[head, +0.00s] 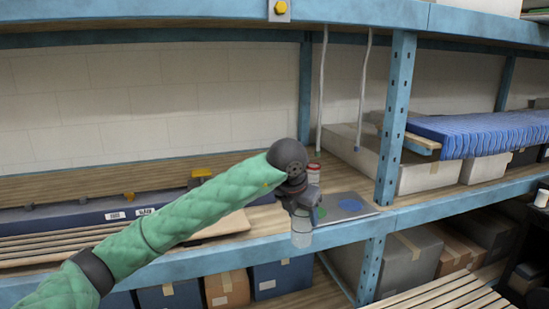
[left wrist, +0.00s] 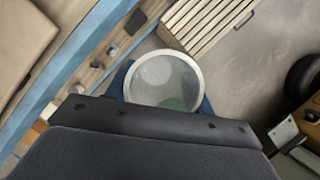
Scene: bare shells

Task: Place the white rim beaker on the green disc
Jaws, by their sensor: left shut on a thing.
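My left gripper (head: 303,207) is shut on a clear beaker with a white rim (head: 301,232), which hangs below it in front of the shelf's front edge. In the left wrist view the beaker (left wrist: 165,80) shows from above as a round white rim just past the dark gripper body; the fingers are hidden there. The green disc (head: 320,212) lies on a grey plate (head: 342,197) on the shelf, just right of the gripper and partly hidden by it. My right gripper is not in view.
A blue disc (head: 350,205) lies on the same plate. A red-and-white container (head: 313,173) stands behind the gripper. A blue shelf post (head: 395,120) rises right of the plate. Two pale hanging strips (head: 322,90) (head: 364,90) come down behind. Boxes (head: 278,278) fill the lower shelf.

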